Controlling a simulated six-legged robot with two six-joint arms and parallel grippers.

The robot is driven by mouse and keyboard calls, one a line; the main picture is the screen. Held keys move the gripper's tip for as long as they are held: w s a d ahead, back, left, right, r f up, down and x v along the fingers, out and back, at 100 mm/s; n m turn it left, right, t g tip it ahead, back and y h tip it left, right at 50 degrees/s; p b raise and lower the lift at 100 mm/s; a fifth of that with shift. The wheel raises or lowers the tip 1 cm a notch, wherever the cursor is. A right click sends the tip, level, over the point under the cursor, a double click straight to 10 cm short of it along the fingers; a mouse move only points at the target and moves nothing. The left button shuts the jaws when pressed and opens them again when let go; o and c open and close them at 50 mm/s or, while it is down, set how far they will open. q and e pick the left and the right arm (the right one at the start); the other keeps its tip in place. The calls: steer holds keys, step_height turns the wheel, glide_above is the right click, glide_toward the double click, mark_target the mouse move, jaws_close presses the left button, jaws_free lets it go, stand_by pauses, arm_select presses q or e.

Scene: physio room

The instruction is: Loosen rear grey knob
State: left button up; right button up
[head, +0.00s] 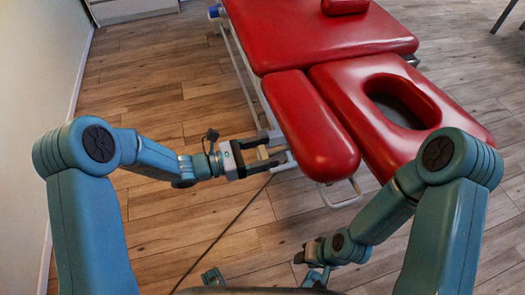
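The red treatment table (300,35) fills the upper right, with a red armrest pad (312,125) at its near left corner. My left gripper (280,147) points right, with its two fingers apart, beside the left edge of this pad and close to the pale metal frame under it. I cannot make out the rear grey knob; it may be hidden by the pad or the fingers. Whether the fingers touch anything is unclear. My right gripper (300,257) is low in the picture, away from the table, and too small and turned to read its opening.
A red headrest with an oval hole (455,108) lies right of the pad. A metal loop (341,194) hangs below the pad. A dark cable (228,228) runs over the wooden floor. A wall stands at left; floor between is clear.

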arm_select(q)
steer(key=c, duration=0.7)
steer(key=shift+o, duration=0.2)
steer(key=n+p, duration=0.3)
steer(key=shift+w+r+p, duration=0.1)
steer(key=shift+r+p, duration=0.1)
steer(key=shift+p, duration=0.1)
steer(key=n+p, duration=0.2)
steer(key=n, duration=0.2)
steer(key=shift+f+p, duration=0.1)
steer(key=shift+p, duration=0.25)
steer(key=n+p, duration=0.2)
steer(key=n, duration=0.3)
steer(key=shift+w+a+f+p, duration=0.1)
steer(key=shift+f+p, duration=0.05)
steer(key=shift+p, duration=0.25)
steer(key=n, duration=0.2)
steer(key=n+p, duration=0.1)
steer(key=n, duration=0.2)
steer(key=shift+f+n, duration=0.25)
steer(key=shift+n, duration=0.15)
